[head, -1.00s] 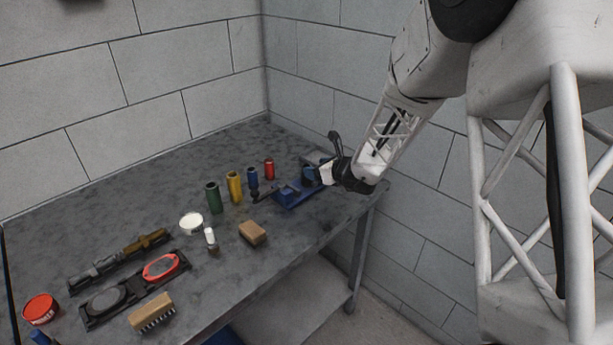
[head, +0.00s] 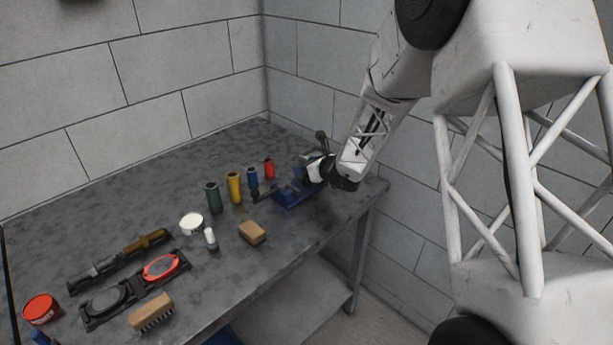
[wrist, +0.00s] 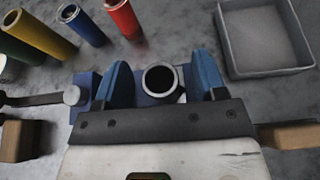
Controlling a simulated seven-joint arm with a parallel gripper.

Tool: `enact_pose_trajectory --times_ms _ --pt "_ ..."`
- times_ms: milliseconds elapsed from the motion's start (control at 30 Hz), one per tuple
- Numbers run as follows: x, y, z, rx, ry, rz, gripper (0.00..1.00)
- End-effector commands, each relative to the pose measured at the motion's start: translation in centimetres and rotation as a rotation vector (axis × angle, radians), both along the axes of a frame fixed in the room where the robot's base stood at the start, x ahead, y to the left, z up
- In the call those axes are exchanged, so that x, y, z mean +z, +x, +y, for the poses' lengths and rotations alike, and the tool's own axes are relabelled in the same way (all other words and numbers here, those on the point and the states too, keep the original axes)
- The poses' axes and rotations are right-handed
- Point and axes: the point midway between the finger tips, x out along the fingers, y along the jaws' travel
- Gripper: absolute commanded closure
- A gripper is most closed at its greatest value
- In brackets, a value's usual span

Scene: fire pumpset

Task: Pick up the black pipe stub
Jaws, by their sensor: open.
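The black pipe stub (wrist: 160,80) shows in the wrist view as an upright round tube with a pale rim and dark bore, at a blue vise (wrist: 85,85). The blue fingers of my gripper (wrist: 163,74) are open, one on each side of the stub, with visible gaps. The stub's lower part is hidden behind the gripper's dark bar. In the head view my gripper (head: 309,173) is over the blue vise (head: 294,197) near the bench's right end. I cannot make out the stub there.
Red (head: 269,169), blue (head: 253,178), yellow (head: 234,187) and green (head: 213,198) cylinders stand left of the vise. A grey tray (wrist: 268,72) lies beyond the right finger. A brown block (head: 253,232) lies near the front edge. Walls close the back and right.

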Motion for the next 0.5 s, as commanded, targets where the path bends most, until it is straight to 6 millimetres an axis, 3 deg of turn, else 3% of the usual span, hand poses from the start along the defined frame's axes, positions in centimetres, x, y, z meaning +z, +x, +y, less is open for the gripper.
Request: enact_pose_trajectory --times_ms 500 --pt "0.03 -0.01 -0.01 0.000 0.000 0.000 0.35"
